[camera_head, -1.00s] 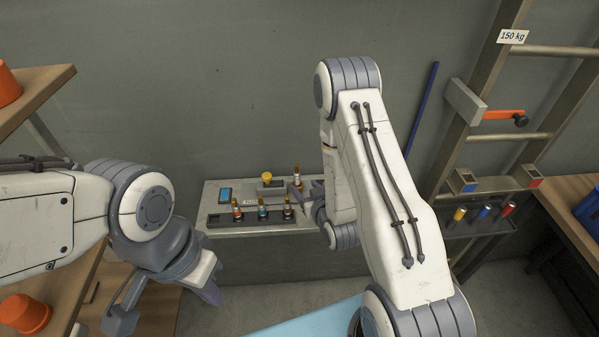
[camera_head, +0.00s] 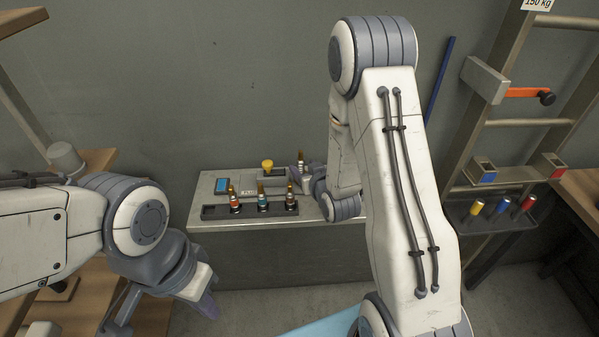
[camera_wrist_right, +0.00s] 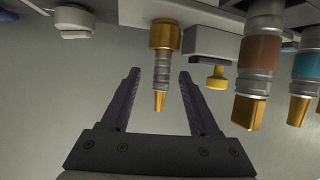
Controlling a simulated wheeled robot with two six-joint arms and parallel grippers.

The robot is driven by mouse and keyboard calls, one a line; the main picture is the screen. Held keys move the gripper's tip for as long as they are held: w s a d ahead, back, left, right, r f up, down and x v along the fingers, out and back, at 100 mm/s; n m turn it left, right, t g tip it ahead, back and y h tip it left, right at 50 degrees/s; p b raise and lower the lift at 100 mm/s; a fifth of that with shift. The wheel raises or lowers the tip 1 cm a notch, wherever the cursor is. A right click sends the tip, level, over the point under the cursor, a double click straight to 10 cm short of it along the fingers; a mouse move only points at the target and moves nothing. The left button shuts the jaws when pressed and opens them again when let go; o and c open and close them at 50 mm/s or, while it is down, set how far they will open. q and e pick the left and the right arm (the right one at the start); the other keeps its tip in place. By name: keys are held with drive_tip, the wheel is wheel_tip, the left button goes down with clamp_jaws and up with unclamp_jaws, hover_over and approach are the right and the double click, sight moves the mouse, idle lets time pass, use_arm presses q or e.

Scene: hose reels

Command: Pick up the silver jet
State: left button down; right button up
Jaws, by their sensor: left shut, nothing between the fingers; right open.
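The silver jet (camera_wrist_right: 161,75), with a ribbed silver body and a brass tip, shows in the right wrist view, where the scene is upside down. Its wide end meets a brass collar. It appears between the open fingers of my right gripper (camera_wrist_right: 158,84), with gaps on both sides. In the head view the jet (camera_head: 301,160) stands at the back of the bench, partly hidden by my right gripper (camera_head: 306,172). My left gripper (camera_head: 207,303) is shut and empty, low in front of the bench, away from the jets.
A black rack (camera_head: 215,212) on the bench holds jets with red (camera_head: 234,200), blue (camera_head: 262,200) and brown (camera_wrist_right: 262,65) bands. A yellow knob (camera_head: 267,163) is left of the silver jet. A metal frame (camera_head: 470,140) with coloured pieces stands at right.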

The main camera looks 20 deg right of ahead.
sight(298, 162)
drive_tip(key=p+x, duration=0.2)
drive_tip(key=x, duration=0.3)
drive_tip(key=shift+w+a, duration=0.1)
drive_tip(key=shift+w, duration=0.05)
drive_tip(key=shift+w+f, duration=0.15)
drive_tip(key=shift+w, duration=0.1)
clamp_jaws()
